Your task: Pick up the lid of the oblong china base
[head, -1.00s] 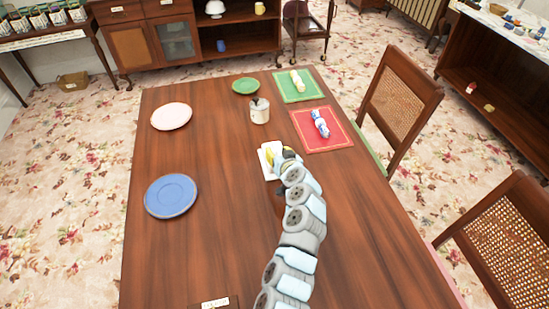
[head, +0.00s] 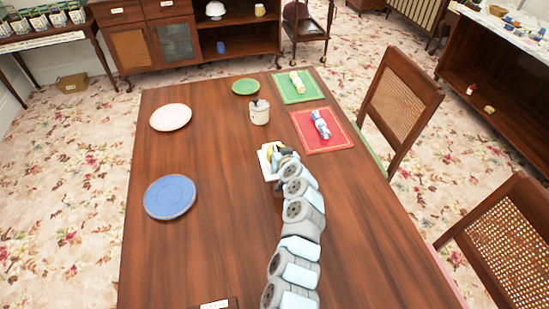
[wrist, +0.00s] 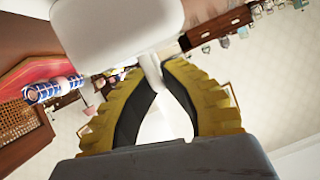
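The oblong china base with its lid (head: 267,163) is white and sits near the middle of the table, partly hidden by my gripper (head: 274,155). In the wrist view, the view is tilted and a white rounded block (wrist: 115,30) fills the upper part; I cannot tell where lid and base meet. A narrow white stem (wrist: 151,70) runs from it between the fingertips. My gripper's ridged yellow fingers with black inner pads (wrist: 157,75) close in around this stem. The finger contact is only partly visible.
A white pot (head: 259,113) stands behind the base. A blue plate (head: 170,196) and a pink plate (head: 171,117) lie left, a green plate (head: 245,87) at the back. A red mat (head: 338,137) with a blue-and-white cracker (head: 321,124) lies right. The front right table is clear.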

